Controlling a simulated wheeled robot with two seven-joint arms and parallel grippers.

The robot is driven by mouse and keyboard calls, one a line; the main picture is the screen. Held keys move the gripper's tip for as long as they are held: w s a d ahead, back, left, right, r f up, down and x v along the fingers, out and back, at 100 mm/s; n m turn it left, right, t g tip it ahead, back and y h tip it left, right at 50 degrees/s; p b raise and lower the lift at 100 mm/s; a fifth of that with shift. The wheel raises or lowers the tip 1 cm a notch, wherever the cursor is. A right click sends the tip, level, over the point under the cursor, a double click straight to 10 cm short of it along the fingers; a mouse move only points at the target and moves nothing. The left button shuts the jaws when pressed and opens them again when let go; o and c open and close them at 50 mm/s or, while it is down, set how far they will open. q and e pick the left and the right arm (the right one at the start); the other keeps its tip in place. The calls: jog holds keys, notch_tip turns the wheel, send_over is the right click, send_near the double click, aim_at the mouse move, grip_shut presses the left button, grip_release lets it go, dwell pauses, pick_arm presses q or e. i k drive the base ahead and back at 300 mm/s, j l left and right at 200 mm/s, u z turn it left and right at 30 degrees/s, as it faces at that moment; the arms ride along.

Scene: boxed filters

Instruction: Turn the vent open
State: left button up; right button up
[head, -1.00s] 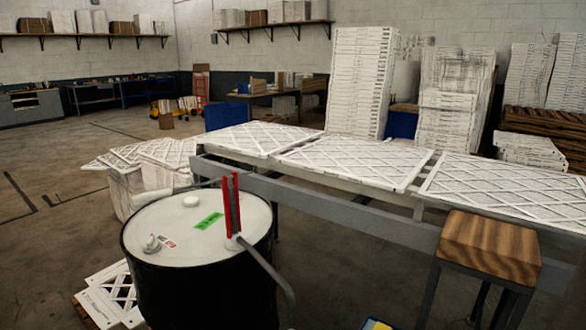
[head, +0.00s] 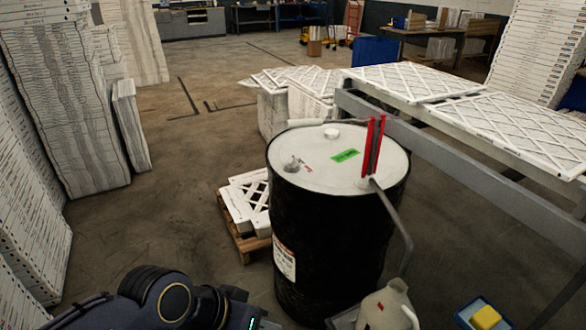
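A black drum (head: 325,245) with a white top stands upright in the middle of the head view. On its top are a small grey knob-like fitting (head: 293,163) at the left and a round white cap (head: 331,133) at the back. I take the grey fitting, with a small red-marked label beside it, to be the vent; whether it is open or shut is too small to tell. My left arm comes in at the bottom left, below and in front of the drum, not touching its top. Its fingers are out of the picture. My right gripper does not show.
A pump with red uprights (head: 373,147) and a bent grey pipe (head: 394,214) stands on the drum's right side. A beige jug (head: 388,305) and a blue tray (head: 483,318) are at the lower right. Filter stacks (head: 60,100) line the left. Floor between is clear.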

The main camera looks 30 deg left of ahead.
aim_at(292, 165)
jog(key=i+j, duration=0.1)
jog(key=j, duration=0.3)
jog(key=i+j+u, duration=0.1)
jog(key=j, duration=0.3)
jog(key=i+j, duration=0.1)
jog(key=j, duration=0.25)
jog(key=i+j+u, duration=0.1)
jog(key=j, duration=0.3)
jog(key=i+j, duration=0.15)
jog(key=j, duration=0.2)
jog(key=i+j+u, duration=0.15)
jog(key=j, duration=0.25)
jog(key=i+j, duration=0.25)
jog(key=i, duration=0.15)
jog(key=i+j+u, duration=0.1)
jog(key=i, duration=0.25)
jog(key=j, duration=0.1)
